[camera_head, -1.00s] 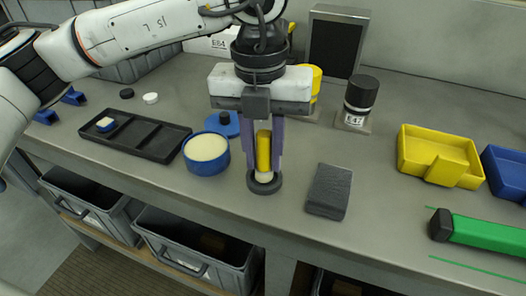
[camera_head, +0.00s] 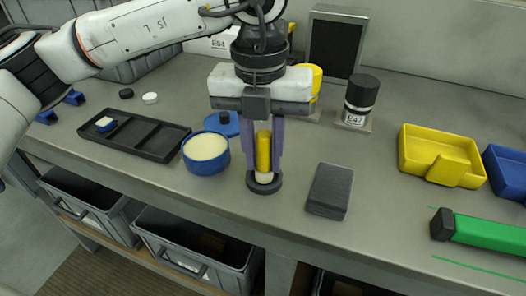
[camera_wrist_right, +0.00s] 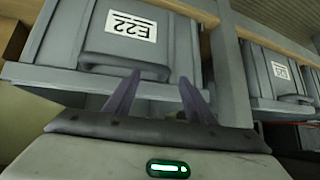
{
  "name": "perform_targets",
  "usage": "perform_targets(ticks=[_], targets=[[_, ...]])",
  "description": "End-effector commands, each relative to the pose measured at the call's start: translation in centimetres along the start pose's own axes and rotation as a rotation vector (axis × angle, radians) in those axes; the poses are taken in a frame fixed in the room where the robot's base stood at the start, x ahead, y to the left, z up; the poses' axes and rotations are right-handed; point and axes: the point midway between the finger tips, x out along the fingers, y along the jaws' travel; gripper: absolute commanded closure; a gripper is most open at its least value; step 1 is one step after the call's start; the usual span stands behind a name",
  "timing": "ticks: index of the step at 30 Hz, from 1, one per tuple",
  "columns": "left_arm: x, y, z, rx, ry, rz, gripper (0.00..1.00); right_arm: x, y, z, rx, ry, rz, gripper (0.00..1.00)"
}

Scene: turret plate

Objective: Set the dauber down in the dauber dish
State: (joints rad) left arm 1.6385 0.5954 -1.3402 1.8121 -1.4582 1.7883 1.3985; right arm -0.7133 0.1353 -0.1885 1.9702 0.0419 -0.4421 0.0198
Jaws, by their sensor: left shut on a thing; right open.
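The dauber (camera_head: 263,152) has a yellow handle and a pale round tip. It stands upright between the fingers of my left gripper (camera_head: 263,158), which is shut on it. The dauber dish (camera_head: 264,188) is a small dark round dish on the bench. The pale tip is down inside the dish's outline; whether it touches the dish floor I cannot tell. My right gripper (camera_wrist_right: 158,95) shows only in the right wrist view, open and empty, facing grey bins below the bench.
A blue pot (camera_head: 206,156) with cream contents stands left of the dish. A dark grey block (camera_head: 329,191) lies to its right. A black tray (camera_head: 134,136), yellow bin (camera_head: 438,155) and green-handled tool (camera_head: 485,232) lie farther out. Grey bin E22 (camera_wrist_right: 130,50) is near my right gripper.

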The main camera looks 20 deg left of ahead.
Motion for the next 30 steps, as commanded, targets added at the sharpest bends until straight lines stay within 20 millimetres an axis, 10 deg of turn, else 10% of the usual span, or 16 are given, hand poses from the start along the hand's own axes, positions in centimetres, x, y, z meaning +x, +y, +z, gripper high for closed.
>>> perform_targets(ticks=[12,13,17,30], targets=[[0.49,0.00,0.00,0.000,0.000,0.000,0.99,0.31,-0.05,0.41,0.004,0.001,-0.002,0.50],[0.50,0.00,0.00,0.000,0.000,0.000,0.75,0.31,-0.05,0.41,0.004,0.001,-0.002,0.50],[0.50,0.01,-0.01,0.000,0.000,0.000,0.54,0.31,-0.05,0.41,0.004,0.001,-0.002,0.50],[-0.36,-0.06,0.01,0.001,-0.001,0.000,0.54,0.04,-0.07,0.13,0.005,-0.002,-0.002,0.50]])
